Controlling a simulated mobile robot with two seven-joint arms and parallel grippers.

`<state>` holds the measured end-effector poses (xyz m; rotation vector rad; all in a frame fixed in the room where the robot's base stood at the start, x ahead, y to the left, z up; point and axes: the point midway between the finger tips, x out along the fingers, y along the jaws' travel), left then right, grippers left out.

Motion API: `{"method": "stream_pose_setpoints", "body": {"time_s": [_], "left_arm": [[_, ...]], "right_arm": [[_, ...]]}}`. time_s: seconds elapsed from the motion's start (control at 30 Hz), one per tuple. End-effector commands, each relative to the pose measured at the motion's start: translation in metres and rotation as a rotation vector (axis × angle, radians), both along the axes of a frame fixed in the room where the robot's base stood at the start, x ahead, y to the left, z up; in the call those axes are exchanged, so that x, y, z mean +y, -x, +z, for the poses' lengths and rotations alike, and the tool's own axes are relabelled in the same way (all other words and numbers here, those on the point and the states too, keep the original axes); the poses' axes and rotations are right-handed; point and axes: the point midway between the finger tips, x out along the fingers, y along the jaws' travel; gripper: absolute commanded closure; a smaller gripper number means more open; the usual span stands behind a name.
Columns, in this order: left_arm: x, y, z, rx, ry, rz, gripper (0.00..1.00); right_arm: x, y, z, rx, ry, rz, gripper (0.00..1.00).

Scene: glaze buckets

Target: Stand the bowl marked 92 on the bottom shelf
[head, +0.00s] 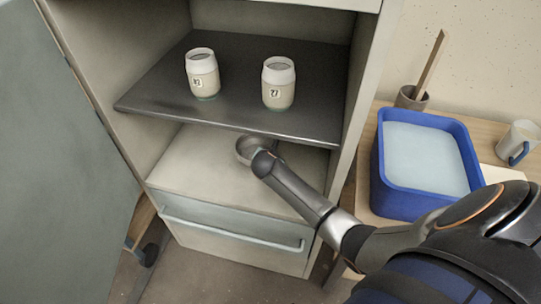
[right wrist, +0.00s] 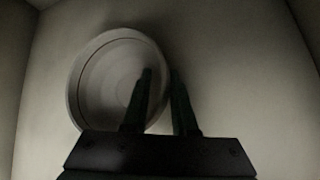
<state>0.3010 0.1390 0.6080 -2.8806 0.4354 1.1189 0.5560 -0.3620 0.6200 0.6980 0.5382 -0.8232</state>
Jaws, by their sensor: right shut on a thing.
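A round, pale grey bowl (right wrist: 92,82) shows in the right wrist view with its inside toward the camera. My right gripper (right wrist: 160,78) is shut on its right rim, one finger over the inside and one outside. In the head view my right arm reaches into the cabinet's lower compartment, below the dark shelf. The bowl (head: 244,147) shows there only in part at the hand. The bottom shelf (head: 195,165) is the pale floor of this compartment. I cannot see a mark on the bowl, nor whether it touches the shelf. My left gripper is not in view.
Two pale jars (head: 202,75) (head: 279,85) stand on the dark upper shelf (head: 235,65). An open door (head: 60,180) is at left and a drawer (head: 235,235) below. At right, a blue tub (head: 380,170), a brown pot (head: 410,98) and a mug (head: 518,140) stand on a table.

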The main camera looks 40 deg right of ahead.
Motion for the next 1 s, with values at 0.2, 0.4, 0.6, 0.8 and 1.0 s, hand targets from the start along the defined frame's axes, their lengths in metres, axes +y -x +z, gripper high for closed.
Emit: {"method": "stream_pose_setpoints", "body": {"time_s": [0.2,0.4,0.6,0.8,1.0], "left_arm": [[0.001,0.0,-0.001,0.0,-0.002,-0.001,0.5],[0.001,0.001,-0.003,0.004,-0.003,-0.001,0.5],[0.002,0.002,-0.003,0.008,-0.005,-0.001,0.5],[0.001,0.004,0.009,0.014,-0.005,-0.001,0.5],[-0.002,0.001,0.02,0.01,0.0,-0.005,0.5]], "right_arm": [[0.0,0.0,-0.001,0.0,0.001,0.001,0.54],[0.0,0.0,-0.001,0.0,0.0,0.0,0.44],[0.0,0.001,0.003,0.0,0.0,0.0,0.44],[0.013,0.016,0.023,-0.001,0.0,0.001,0.44],[0.027,0.034,0.043,-0.001,0.0,0.001,0.44]]}}
